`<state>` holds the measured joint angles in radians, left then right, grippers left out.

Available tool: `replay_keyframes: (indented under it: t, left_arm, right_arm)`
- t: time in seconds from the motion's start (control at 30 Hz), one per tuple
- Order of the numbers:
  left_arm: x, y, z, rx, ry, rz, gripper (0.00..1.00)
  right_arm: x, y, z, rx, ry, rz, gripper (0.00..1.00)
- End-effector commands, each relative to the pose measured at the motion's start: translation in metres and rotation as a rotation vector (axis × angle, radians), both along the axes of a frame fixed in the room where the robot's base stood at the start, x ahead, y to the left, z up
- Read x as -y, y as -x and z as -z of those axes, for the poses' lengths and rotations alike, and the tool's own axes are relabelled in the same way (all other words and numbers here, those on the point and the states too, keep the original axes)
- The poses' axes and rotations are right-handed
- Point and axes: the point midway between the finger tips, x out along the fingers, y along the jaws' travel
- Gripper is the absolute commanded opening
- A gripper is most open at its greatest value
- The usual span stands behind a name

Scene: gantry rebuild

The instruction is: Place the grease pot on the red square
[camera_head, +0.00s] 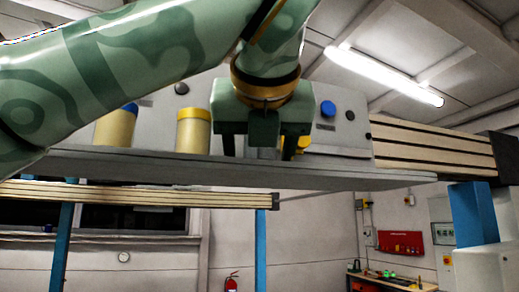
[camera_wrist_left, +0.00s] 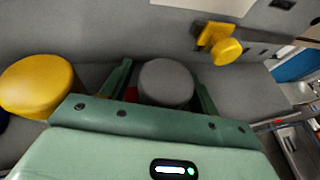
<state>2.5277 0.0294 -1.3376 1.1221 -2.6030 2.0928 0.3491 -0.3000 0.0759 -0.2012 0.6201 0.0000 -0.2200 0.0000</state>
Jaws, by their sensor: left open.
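A pot with a round grey lid (camera_wrist_left: 165,82) stands between the fingers of my left gripper (camera_wrist_left: 162,74) in the left wrist view. The fingers are open on either side of it, and I cannot tell if either touches it. A small red patch (camera_wrist_left: 131,94), likely part of the red square, shows beside the pot's left side; the rest is hidden. In the head view my left gripper (camera_head: 258,155) points down at the grey shelf (camera_head: 180,170) and hides the grey-lidded pot. My right gripper is not in view.
A yellow-lidded pot (camera_head: 193,132) stands left of the gripper, also in the left wrist view (camera_wrist_left: 38,85). A blue-lidded pot (camera_head: 115,128) is further left. A yellow fitting (camera_wrist_left: 225,46) juts from the panel behind. A blue knob (camera_head: 327,108) is at right.

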Motion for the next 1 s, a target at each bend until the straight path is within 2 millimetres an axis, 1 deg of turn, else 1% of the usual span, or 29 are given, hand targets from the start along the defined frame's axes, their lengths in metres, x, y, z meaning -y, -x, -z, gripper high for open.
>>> replay_keyframes:
  t: [0.07, 0.17, 0.3, 0.4, 0.5, 0.6, 0.7, 1.0]
  left_arm:
    - [0.000, 0.010, -0.005, 0.003, 0.000, 0.001, 0.60]
    - [0.001, 0.029, -0.013, 0.005, 0.001, 0.001, 0.60]
    - [0.002, 0.061, -0.026, 0.006, 0.000, 0.000, 0.60]
    - [0.003, 0.082, -0.035, 0.004, 0.002, -0.001, 0.60]
    - [0.003, 0.097, -0.042, 0.003, 0.000, 0.000, 0.60]
    - [0.003, 0.106, -0.045, 0.001, 0.001, 0.000, 0.60]
    - [0.004, 0.111, -0.047, 0.000, 0.001, 0.000, 0.60]
    - [0.004, 0.111, -0.047, 0.000, 0.000, 0.001, 0.60]
  right_arm:
    - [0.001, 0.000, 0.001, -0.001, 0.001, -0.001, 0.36]
    - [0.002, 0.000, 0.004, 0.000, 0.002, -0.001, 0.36]
    - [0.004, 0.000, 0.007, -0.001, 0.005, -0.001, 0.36]
    - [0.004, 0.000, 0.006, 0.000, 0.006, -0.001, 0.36]
    - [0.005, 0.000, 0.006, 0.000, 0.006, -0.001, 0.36]
    - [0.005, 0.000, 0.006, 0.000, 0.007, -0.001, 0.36]
    - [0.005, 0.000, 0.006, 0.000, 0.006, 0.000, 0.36]
    - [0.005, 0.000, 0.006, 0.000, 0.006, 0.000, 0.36]
